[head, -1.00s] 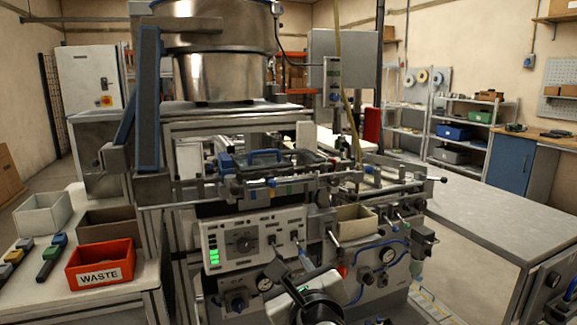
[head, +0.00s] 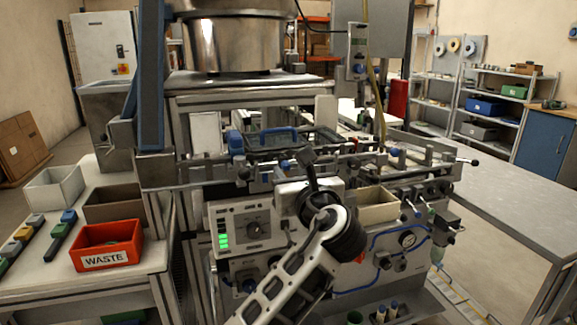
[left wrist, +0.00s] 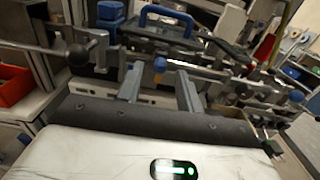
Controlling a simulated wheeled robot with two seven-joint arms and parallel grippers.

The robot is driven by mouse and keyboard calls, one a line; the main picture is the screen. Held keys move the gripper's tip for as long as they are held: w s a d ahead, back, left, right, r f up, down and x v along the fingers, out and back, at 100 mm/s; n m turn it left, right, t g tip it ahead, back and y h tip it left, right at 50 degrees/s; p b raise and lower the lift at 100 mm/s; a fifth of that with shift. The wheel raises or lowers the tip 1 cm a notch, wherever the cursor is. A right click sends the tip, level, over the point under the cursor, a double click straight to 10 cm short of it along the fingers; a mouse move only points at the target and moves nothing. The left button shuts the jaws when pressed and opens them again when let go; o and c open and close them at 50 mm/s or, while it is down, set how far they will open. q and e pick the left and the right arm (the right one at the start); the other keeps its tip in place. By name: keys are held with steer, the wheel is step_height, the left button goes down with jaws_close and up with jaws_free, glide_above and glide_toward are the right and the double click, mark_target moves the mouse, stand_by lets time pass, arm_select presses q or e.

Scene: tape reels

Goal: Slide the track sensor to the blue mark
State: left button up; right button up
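A metal track (head: 210,183) runs across the front of the machine, with clamps and small blocks along it. A small blue knob (left wrist: 160,65) sits on this track in the left wrist view; I cannot tell whether it belongs to the track sensor. The blue mark cannot be made out for certain. My left gripper (head: 308,157) is raised in front of the track in the head view and hides part of it. In the left wrist view its two fingers (left wrist: 158,84) are apart with nothing held between them. My right gripper is not in view.
A control box (head: 238,232) with green lights is below the track. A tan bin (head: 377,212) is right of my left arm. A blue handle (head: 270,134) stands behind the track. A red WASTE bin (head: 108,246) is at left. A bare grey table (head: 500,195) is at right.

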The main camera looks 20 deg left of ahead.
mark_target(287, 167)
arm_select(q)
steer(key=shift+x, duration=1.55)
steer(key=shift+c, duration=0.3)
